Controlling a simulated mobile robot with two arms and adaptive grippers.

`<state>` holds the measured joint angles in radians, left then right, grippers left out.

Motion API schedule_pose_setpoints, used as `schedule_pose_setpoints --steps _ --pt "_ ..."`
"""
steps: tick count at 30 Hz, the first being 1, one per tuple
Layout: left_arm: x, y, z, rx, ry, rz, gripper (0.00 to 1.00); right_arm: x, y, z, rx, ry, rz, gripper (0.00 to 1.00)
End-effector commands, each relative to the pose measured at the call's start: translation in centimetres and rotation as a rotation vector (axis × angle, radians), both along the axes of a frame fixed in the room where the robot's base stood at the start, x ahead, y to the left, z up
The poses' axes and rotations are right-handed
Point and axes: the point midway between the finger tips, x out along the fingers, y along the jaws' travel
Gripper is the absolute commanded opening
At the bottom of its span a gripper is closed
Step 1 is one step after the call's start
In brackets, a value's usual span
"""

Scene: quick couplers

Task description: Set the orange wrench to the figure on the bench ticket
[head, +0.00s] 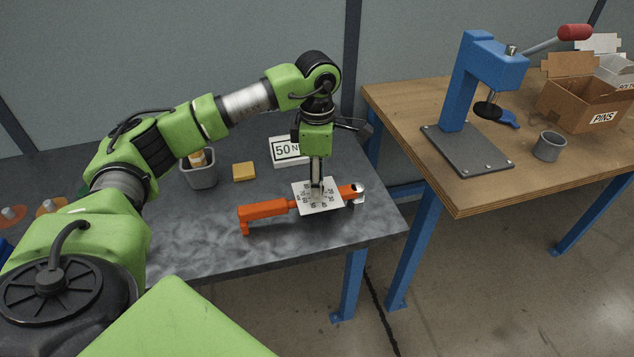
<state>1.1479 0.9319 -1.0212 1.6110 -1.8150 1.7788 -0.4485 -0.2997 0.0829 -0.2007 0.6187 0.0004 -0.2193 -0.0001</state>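The orange wrench (262,210) lies across the dark bench near its front edge, handle end to the left and metal head to the right. A white square dial plate (331,206) with dark figures around it sits on the wrench's middle. My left gripper (316,190) points straight down over the plate's centre, its fingertips close together at a small grey part there. The fingers hide most of that part, so I cannot tell whether they grip it. The bench ticket (288,151), behind the wrench, shows "50 N", its right end hidden by my gripper. My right gripper is out of view.
A grey cup (201,176) with bottles and a yellow block (243,171) stand behind the wrench. Orange discs (50,206) lie far left. On the wooden table at right stand a blue press (463,88), a grey cup (549,146) and a PINS box (578,103).

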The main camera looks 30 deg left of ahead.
Motion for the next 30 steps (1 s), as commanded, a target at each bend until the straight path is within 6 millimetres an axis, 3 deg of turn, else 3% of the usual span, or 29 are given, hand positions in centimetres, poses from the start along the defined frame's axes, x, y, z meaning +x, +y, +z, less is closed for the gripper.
schedule_pose_setpoints --steps 15,21,30 --pt "0.1 0.0 9.8 -0.001 -0.005 0.001 0.38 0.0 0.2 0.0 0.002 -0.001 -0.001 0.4" --pt "0.0 0.0 11.3 -0.001 -0.002 0.0 0.38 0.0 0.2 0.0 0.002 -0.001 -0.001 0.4" --pt "0.0 0.0 11.4 0.0 -0.001 0.0 0.38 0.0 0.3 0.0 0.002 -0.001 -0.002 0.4"
